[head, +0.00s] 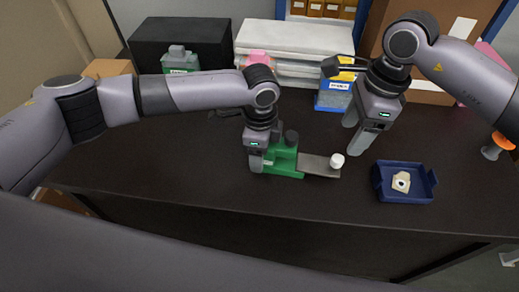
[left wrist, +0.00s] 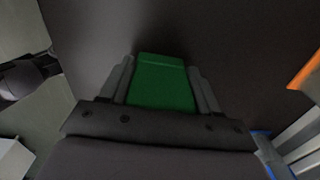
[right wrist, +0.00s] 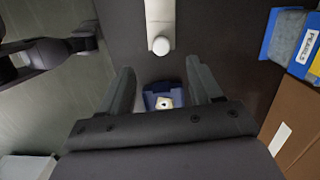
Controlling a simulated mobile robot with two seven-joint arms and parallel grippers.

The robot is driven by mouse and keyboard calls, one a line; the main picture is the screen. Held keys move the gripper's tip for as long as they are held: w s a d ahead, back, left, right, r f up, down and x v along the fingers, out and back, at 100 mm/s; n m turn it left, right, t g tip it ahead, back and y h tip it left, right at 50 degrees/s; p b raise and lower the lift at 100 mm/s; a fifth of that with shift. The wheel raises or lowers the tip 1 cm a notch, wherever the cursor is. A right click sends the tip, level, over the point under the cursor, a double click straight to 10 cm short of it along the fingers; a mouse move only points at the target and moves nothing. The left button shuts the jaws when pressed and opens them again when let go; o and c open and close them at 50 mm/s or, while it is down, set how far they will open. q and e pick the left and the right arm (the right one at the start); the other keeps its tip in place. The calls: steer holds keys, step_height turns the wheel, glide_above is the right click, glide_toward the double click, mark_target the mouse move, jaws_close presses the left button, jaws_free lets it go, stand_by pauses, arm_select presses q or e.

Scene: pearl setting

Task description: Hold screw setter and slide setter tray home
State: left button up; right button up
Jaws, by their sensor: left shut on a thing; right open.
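The green screw setter (head: 284,158) stands on the dark table, and a grey flat slide tray (head: 315,165) sticks out from its right side. A white round knob (head: 337,160) sits near the tray's outer end; the tray (right wrist: 160,14) and knob (right wrist: 160,45) also show in the right wrist view. My left gripper (head: 256,165) is shut on the setter's left part; the green body (left wrist: 161,84) fills the space between the fingers. My right gripper (head: 357,138) is open and empty, above the table to the right of the knob.
A blue tray (head: 405,195) with a small pale piece (head: 401,182) in it lies at the right. A blue bin (head: 334,96) labelled pearls, white boxes (head: 290,45) and a black box (head: 180,42) stand at the back. The table front is clear.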

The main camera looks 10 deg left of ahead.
mark_target(340, 158)
steer(key=shift+m+y, duration=0.4)
steer(key=shift+a+f, duration=0.15)
steer(key=shift+f, duration=4.25)
steer(key=shift+c, duration=0.3)
steer(key=c, duration=1)
